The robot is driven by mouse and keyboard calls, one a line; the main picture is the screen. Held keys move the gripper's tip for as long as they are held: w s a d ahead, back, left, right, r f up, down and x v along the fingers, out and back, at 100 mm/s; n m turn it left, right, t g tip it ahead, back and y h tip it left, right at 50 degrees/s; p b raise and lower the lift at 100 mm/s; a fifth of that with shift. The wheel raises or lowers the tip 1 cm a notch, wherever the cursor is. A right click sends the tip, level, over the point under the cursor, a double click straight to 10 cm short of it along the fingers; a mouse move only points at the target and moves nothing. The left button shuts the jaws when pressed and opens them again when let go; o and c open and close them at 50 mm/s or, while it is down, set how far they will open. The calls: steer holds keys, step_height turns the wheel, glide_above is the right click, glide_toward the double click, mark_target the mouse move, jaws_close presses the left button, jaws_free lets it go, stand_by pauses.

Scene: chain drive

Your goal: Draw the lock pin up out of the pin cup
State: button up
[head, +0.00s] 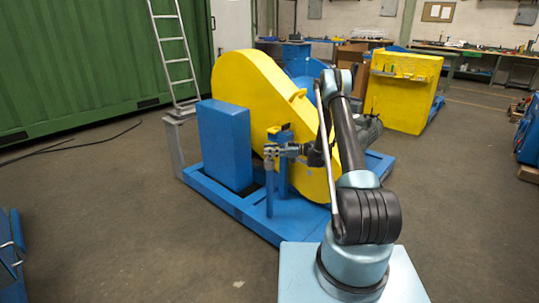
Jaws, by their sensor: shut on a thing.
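My gripper (270,151) is in front of the yellow guard, at the end of the arm reaching left. It is shut on a small grey upright piece, which looks like the lock pin (268,164). Just below it is the top of a slim blue post (270,195), which may carry the pin cup. The cup itself is too small to make out. I cannot tell whether the pin's lower end is inside the cup or just above it. A small yellow part (274,130) sits on a blue bracket just behind the gripper.
The large yellow chain guard (245,80) stands close behind the gripper on a blue base frame (240,208). A blue box (224,145) is to the left. A ladder (172,50) leans on a green container. The floor at front left is mostly clear.

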steer(key=shift+r, duration=4.7)
